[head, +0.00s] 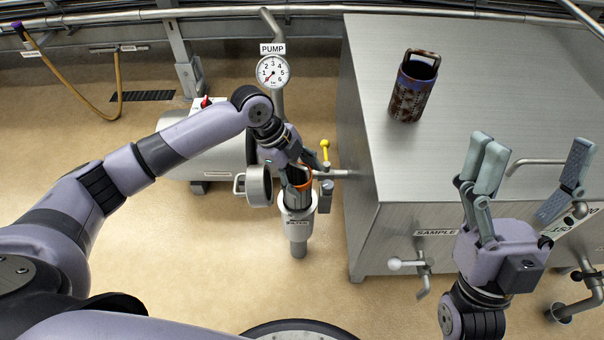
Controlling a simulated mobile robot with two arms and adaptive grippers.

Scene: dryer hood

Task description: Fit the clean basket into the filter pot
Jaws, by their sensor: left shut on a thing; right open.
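The filter pot (298,222) is a grey upright cylinder labelled FILTER, left of the big steel housing. Its round lid (259,186) is swung open to the left. My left gripper (300,168) is right above the pot mouth, shut on the clean basket (299,183), of which only a small part with an orange rim shows. The fingers hide the rest, and I cannot tell how deep it sits in the pot. A second basket (410,92), brown and stained with a loop handle, stands on the housing. My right gripper (532,162) is open and empty at the right.
The steel housing (480,80) fills the right, with a sample tap (422,265) on its front. A pump (210,150) and its gauge (273,72) stand behind the pot. A yellow-handled valve (325,150) is close to the pot's right. The floor in front is clear.

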